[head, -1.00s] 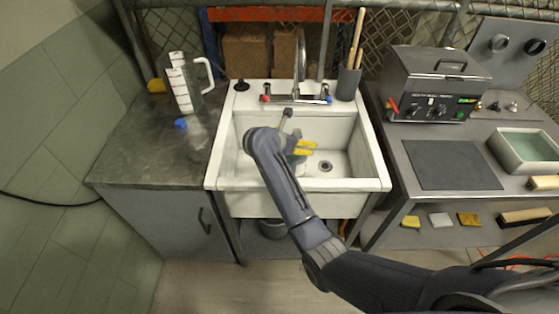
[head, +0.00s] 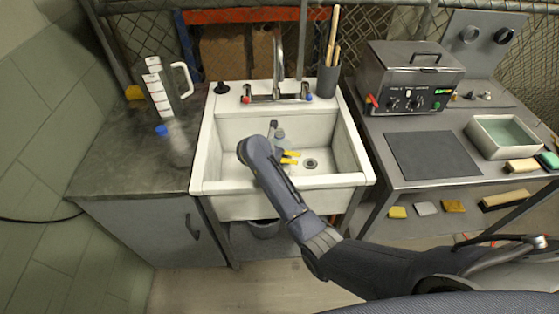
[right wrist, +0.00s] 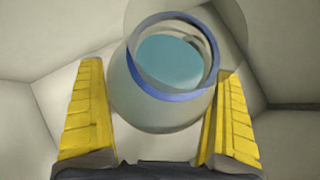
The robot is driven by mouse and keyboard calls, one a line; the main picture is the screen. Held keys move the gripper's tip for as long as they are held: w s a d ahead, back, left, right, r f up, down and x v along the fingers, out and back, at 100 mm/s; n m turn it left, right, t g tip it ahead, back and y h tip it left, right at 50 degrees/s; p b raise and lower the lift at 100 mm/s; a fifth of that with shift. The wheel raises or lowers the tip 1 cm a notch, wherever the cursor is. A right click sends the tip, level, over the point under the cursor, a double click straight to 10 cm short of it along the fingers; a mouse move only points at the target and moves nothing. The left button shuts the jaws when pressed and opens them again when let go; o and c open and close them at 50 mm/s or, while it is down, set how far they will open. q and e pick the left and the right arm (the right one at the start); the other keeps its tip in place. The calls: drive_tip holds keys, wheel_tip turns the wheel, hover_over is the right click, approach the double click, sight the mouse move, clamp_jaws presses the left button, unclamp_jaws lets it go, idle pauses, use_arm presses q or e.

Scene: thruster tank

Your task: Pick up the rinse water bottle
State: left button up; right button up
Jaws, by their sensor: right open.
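My right gripper (head: 290,157) is inside the white sink (head: 228,134), its yellow fingers apart. My left gripper is not in view.
The faucet (head: 278,65) rises behind the sink. On the left counter (head: 120,165) stand a marked pitcher (head: 158,90) and a small blue cap (head: 161,130). A black plunger-like item (head: 221,88) and a tool holder (head: 327,80) flank the faucet. A drain (head: 310,164) lies right of my gripper.

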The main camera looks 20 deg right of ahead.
drive_tip(key=c, duration=1.5)
drive_tip(key=shift+w+r, duration=0.15)
drive_tip(key=shift+r, duration=0.1)
